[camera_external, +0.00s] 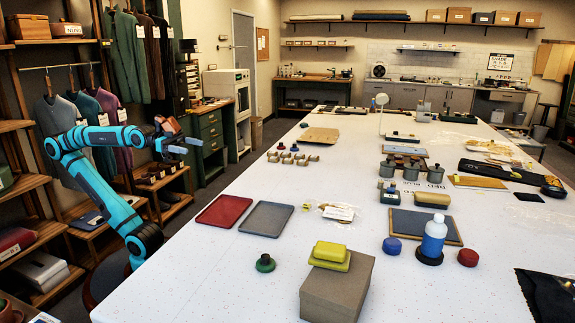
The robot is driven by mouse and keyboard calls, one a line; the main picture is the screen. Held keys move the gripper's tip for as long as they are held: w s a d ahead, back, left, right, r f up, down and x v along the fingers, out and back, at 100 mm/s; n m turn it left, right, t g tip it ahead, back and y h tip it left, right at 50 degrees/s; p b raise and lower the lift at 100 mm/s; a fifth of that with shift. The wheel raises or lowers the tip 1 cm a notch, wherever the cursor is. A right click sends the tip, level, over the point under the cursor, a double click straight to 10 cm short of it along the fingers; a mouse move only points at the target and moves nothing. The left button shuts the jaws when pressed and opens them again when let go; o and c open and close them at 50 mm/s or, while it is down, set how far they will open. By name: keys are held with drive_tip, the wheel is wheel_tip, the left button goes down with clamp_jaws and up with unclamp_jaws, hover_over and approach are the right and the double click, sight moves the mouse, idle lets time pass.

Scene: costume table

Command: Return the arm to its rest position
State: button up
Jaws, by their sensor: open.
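My blue arm stands at the left of the long white table, bent up and over at the elbow. My gripper (187,141) is open and empty at the arm's end, pointing right. It is held in the air beyond the table's left edge, apart from everything on the table (185,262).
A red tray (223,210) and a grey tray (266,218) lie at the table's left side. A grey-brown box (338,287) with yellow blocks (330,251) on top stands in front. Clothes (88,127) and wooden shelves (28,185) are close behind my arm.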

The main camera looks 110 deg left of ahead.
drive_tip(key=shift+s+a+f, duration=0.2)
drive_tip(key=shift+s+f, duration=0.65)
drive_tip(key=shift+s, duration=0.1)
idle(0.5)
